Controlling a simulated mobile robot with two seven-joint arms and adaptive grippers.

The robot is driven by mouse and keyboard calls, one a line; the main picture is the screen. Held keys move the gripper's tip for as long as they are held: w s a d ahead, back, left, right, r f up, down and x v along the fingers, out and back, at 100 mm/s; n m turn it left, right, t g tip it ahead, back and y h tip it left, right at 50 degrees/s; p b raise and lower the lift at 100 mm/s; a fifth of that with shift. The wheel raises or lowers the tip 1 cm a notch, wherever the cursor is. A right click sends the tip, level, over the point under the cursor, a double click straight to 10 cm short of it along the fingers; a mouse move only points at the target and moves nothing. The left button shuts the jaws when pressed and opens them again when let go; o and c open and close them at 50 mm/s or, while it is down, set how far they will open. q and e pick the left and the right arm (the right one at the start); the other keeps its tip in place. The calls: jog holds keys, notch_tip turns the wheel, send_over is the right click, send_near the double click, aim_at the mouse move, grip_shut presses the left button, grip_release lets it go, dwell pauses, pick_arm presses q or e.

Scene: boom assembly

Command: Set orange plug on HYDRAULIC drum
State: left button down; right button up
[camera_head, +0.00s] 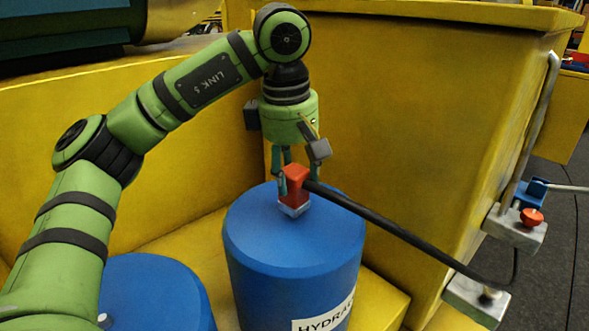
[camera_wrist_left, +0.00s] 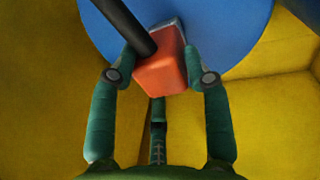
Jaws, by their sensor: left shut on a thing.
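The orange plug (camera_head: 295,181) has a grey metal end and a thick black hose coming out of its side. It is at the top of the blue drum (camera_head: 292,240) labelled HYDRAULIC, near the middle of the lid. I cannot tell for sure whether its grey end touches the lid. My left gripper (camera_head: 296,180) reaches down from above and is shut on the plug. In the left wrist view the orange plug (camera_wrist_left: 163,70) sits between the two green fingers (camera_wrist_left: 158,76), with the blue lid (camera_wrist_left: 225,30) behind it. My right gripper is not in view.
The black hose (camera_head: 400,232) runs right to a grey block (camera_head: 478,299). A blue connector (camera_head: 532,192) and a red knob (camera_head: 532,217) sit on another block. A second blue drum (camera_head: 155,290) stands at the left. Yellow walls (camera_head: 400,110) rise behind and to the right.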

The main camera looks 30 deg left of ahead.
pick_arm(q)
jog(key=shift+f+b, duration=0.6)
jog(key=shift+f, duration=0.2)
dwell(0.9)
jog(key=shift+c, duration=2.4)
grip_release()
notch_tip(320, 180, up, 12)
jog(key=s, duration=0.1)
jog(key=shift+s, duration=0.4)
jog(key=shift+f, duration=0.1)
